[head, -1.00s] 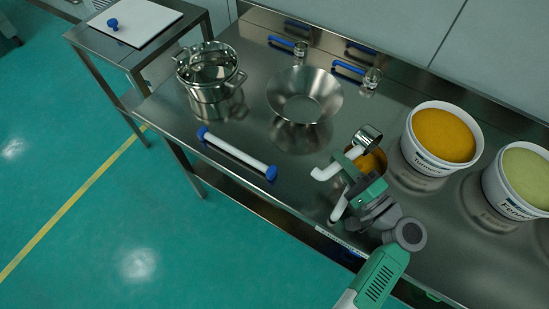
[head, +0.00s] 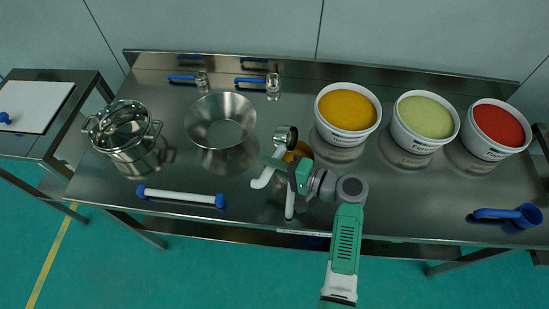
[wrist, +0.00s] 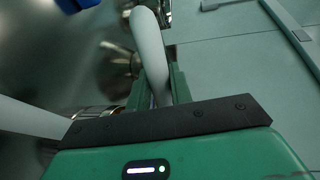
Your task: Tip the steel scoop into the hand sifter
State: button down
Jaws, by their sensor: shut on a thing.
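The steel scoop (head: 285,137) is a small steel cup with a white handle (head: 264,178). My gripper (head: 279,164) is shut on this handle and holds the scoop tilted above the bench. The wrist view shows the white handle (wrist: 150,55) between my gripper's jaws. Just below the scoop is a steel vessel with orange-yellow powder (head: 300,151), which looks like the hand sifter. My gripper hides much of it. A second white handle (head: 290,204) points to the front there. I cannot see into the scoop or tell whether it touches the sifter.
Tubs of yellow (head: 344,138), pale green (head: 413,143) and red (head: 483,150) powder stand right. A blue scoop (head: 507,214) lies far right.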

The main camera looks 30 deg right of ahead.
jog(key=g+p, duration=0.1)
jog(key=p, duration=0.1)
jog(key=r+g+h+p, duration=0.1)
jog(key=p, duration=0.1)
jog(key=r+g+h+p, duration=0.1)
jog(key=p, duration=0.2)
jog(key=shift+w+a, duration=0.25)
jog(key=shift+w, duration=0.1)
jog(key=g+h+p, duration=0.1)
jog(key=p, duration=0.1)
jog(key=g+h+p, duration=0.1)
jog(key=p, duration=0.2)
jog(key=shift+w+a+r+g+h, duration=0.2)
jog(key=shift+r+g+h, duration=0.1)
jog(key=shift+r+g, duration=0.1)
jog(key=g+h+p, duration=0.2)
jog(key=g+p, duration=0.1)
jog(key=p, duration=0.1)
jog(key=shift+w+f+g+h, duration=0.1)
jog(key=shift+f+g+h, duration=0.05)
jog(key=shift+g+h, duration=0.7)
jog(key=shift+g, duration=0.25)
